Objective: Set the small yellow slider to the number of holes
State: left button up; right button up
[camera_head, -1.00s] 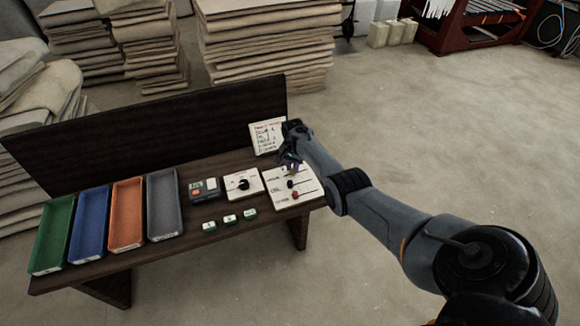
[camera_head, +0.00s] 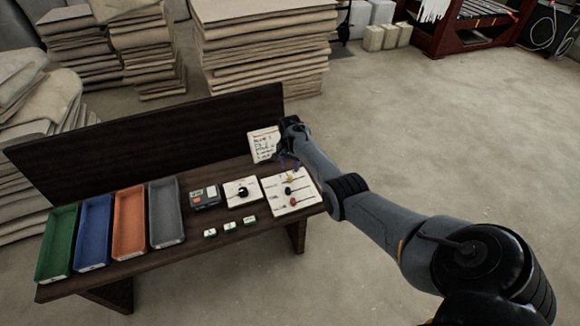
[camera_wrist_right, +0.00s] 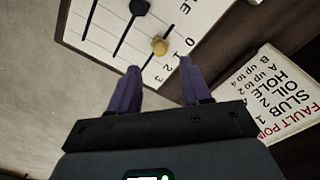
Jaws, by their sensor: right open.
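The yellow slider knob (camera_head: 291,179) sits on the top track of a white slider panel (camera_head: 272,185) at the right end of the bench. In the right wrist view, the knob (camera_wrist_right: 160,46) stands beside a scale marked 0 to 3. It looks closest to the 1, but the slanted angle leaves this unsure. My right gripper (camera_head: 288,163) is just behind the knob. Its purple fingers (camera_wrist_right: 160,76) are open and empty, apart from the knob, which lies just beyond the tips. My left gripper is not in view.
Black (camera_head: 288,190) and red (camera_head: 294,202) knobs sit on neighbouring tracks. A lettered fault card (camera_head: 264,143) stands behind the panel. To the left are a dial panel (camera_head: 234,195), a small device (camera_head: 206,197), several green-edged blocks (camera_head: 229,226) and coloured trays (camera_head: 164,210).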

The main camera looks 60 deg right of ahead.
aim_at(290, 177)
notch_tip(290, 177, up, 5)
jog(key=shift+f+p, duration=0.1)
jog(key=shift+p, duration=0.9)
